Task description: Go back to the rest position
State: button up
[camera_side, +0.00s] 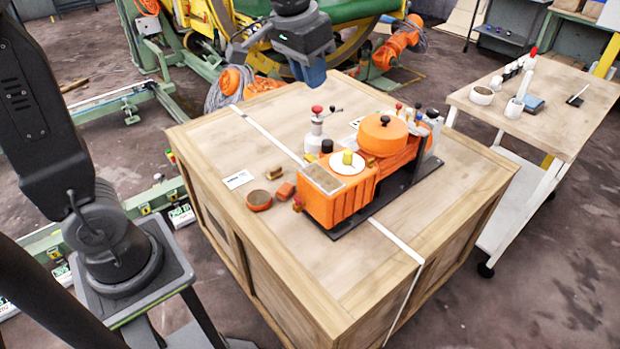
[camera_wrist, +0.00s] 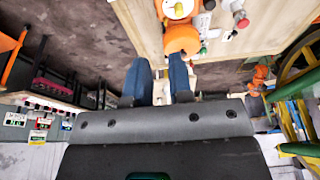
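My gripper (camera_side: 311,80) hangs above the back edge of a wooden crate, its blue fingers pointing down, apart from everything on the crate. In the wrist view my gripper (camera_wrist: 160,66) shows two blue fingers with a clear gap and nothing held between them. On the crate (camera_side: 300,270) stands an orange machine (camera_side: 330,205) on a black base plate. It has a round orange drum (camera_side: 382,135) on top and a white disc (camera_side: 347,168) with a small yellow piece (camera_side: 347,157) on it.
A white device with a red knob (camera_side: 316,125) stands behind the machine. A round orange-brown dish (camera_side: 259,200), small blocks and a white card (camera_side: 238,179) lie on the left of the crate top. A side table (camera_side: 560,105) with cups stands at right. Green and yellow machinery (camera_side: 340,20) is behind.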

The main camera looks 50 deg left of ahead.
jog(key=s+f+t, duration=0.1)
jog(key=s+f, duration=0.1)
jog(key=s, duration=0.7)
jog(key=s+f+t, duration=0.1)
jog(key=s+f, duration=0.2)
jog(key=s, duration=0.5)
jog(key=shift+s+f, duration=0.15)
jog(key=shift+s, duration=0.2)
